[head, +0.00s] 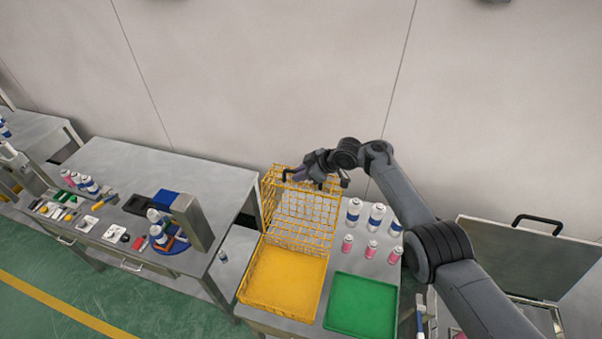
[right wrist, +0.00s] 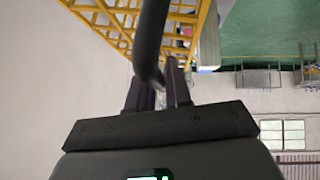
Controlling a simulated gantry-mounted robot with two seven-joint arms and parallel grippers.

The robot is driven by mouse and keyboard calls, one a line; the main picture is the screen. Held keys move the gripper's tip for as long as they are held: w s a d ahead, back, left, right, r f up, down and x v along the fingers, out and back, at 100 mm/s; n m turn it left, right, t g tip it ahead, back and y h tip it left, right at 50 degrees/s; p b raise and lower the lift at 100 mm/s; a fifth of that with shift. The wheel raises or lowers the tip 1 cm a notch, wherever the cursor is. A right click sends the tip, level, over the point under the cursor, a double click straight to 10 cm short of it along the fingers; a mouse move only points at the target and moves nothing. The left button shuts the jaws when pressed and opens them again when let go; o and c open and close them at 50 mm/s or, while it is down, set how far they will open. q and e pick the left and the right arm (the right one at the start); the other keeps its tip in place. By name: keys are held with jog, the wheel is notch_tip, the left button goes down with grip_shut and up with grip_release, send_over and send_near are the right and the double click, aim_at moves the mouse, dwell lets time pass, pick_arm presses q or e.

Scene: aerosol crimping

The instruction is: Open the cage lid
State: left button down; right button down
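The yellow wire cage (head: 285,283) stands on the bench in the head view, its yellow floor bare. Its wire lid (head: 299,232) is swung up and stands raised along the cage's back side; it also shows in the right wrist view (right wrist: 112,32). My right gripper (head: 303,173) is at the lid's top edge, at the black handle (head: 288,173). In the right wrist view the curved handle (right wrist: 150,45) runs down between the close-set fingers (right wrist: 160,92), which look shut on it. My left gripper is not in view.
A green tray (head: 361,305) lies right of the cage. White cans (head: 376,216) and pink cans (head: 371,249) stand behind it. An open lidded box (head: 525,258) is at the right. A second bench (head: 165,178) with tools and cans is at the left.

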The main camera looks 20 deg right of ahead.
jog(key=c, duration=1.2)
grip_release()
jog(key=shift+o, duration=0.2)
jog(key=shift+r, duration=0.1)
jog(key=shift+s+d+r, duration=0.2)
jog(key=shift+d+r, duration=0.1)
jog(key=shift+r, duration=0.05)
jog(key=v, duration=0.8)
jog(key=shift+s+d+p, duration=0.15)
jog(key=shift+p, duration=0.2)
jog(key=shift+v, duration=0.75)
